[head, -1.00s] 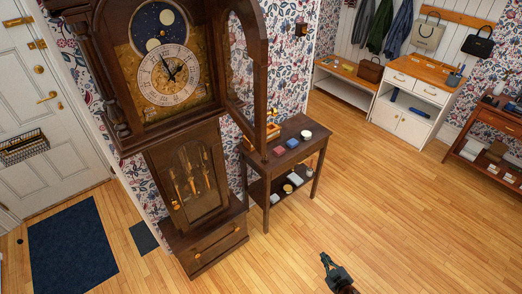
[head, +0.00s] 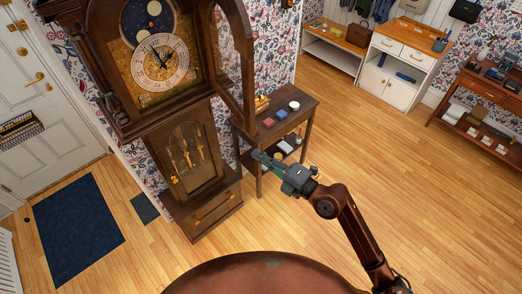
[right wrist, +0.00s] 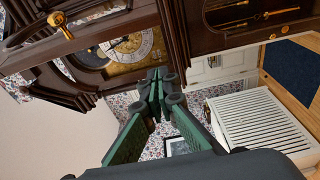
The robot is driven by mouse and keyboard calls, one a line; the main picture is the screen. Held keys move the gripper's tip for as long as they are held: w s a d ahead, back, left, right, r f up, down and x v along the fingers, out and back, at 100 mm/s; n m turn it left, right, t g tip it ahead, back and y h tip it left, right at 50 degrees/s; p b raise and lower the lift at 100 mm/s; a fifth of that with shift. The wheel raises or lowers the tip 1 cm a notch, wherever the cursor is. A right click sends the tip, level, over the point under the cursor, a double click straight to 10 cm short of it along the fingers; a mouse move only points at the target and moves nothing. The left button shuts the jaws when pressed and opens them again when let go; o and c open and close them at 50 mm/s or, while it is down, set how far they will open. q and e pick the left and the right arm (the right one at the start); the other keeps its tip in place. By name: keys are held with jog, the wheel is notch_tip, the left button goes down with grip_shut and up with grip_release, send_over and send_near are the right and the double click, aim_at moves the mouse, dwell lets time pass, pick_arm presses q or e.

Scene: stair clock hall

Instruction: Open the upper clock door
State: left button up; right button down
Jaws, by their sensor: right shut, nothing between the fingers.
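The upper clock door (head: 245,70) is a dark wooden arched frame with glass, standing swung out to the right of the tall clock. The clock dial (head: 160,62) and moon disc are uncovered. My right gripper (head: 258,156) is shut and empty, below and a little right of the door's lower end, apart from it in the head view. In the right wrist view the shut green fingers (right wrist: 158,95) appear in front of the clock. A brass handle (right wrist: 57,18) on dark wood shows at top left there, away from the fingers. My left gripper is out of view.
A small dark side table (head: 300,108) with boxes and a cup stands right of the clock, close behind my right gripper. A white cabinet (head: 398,75) and bench are farther back. A white slatted radiator (right wrist: 265,125) shows in the right wrist view. The floor at right is clear.

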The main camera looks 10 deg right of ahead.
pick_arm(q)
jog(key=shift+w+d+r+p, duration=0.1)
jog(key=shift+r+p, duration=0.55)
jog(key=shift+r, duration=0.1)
pick_arm(e)
jog(key=w+a, duration=0.1)
jog(key=w, duration=0.6)
jog(key=shift+a, duration=0.4)
